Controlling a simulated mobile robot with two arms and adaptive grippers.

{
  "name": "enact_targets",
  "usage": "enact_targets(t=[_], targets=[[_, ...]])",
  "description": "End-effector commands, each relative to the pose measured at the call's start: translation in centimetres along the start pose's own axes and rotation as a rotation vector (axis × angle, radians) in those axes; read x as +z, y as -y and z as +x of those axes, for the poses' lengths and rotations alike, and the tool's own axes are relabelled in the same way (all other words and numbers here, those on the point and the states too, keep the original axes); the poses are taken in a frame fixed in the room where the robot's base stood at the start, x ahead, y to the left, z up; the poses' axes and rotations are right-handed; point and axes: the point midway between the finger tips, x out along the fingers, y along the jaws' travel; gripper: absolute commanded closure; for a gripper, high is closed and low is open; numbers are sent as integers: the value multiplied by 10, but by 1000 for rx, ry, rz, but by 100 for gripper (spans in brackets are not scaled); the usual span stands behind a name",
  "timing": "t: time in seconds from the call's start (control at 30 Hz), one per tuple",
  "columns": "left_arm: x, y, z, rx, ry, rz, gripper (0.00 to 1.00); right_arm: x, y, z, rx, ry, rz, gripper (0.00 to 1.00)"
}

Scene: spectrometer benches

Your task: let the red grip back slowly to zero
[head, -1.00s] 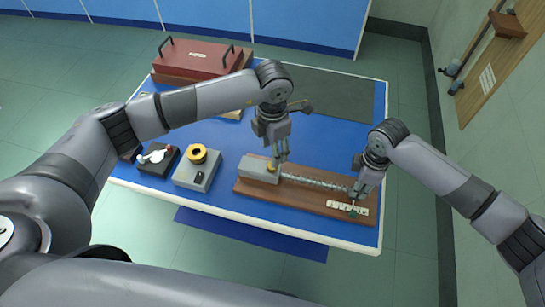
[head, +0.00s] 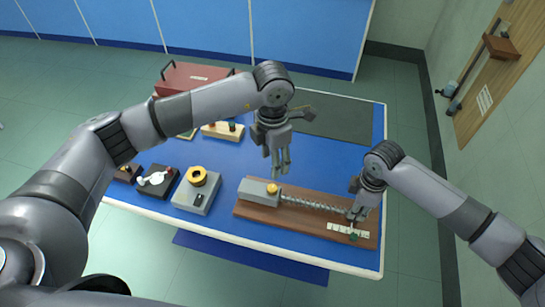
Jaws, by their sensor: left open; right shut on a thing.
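A coil spring (head: 312,203) runs along a wooden board (head: 290,224) from a grey block (head: 255,191) with a yellow knob (head: 272,188) on it. My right gripper (head: 356,214) is at the spring's right end and shut on the grip there. My fingers hide this grip, and I see no red on it. A strip of white plates (head: 340,229) lies on the board just below these fingers, with a small dark green piece (head: 352,237) by it. My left gripper (head: 281,170) is open and empty above the block, apart from the knob.
Left of the board stand a grey box with a yellow ring (head: 198,177) and a dark box with a white lever and red knob (head: 158,180). A red case (head: 190,78) and a wooden holder (head: 222,131) are behind.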

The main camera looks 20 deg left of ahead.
Motion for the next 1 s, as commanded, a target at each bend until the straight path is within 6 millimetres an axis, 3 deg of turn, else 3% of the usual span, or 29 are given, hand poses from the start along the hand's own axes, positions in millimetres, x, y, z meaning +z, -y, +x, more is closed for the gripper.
enact_targets(t=[1.0], targets=[[0,0,-2,0,0,0,54,-36,-1,-1,3,0,2,100]])
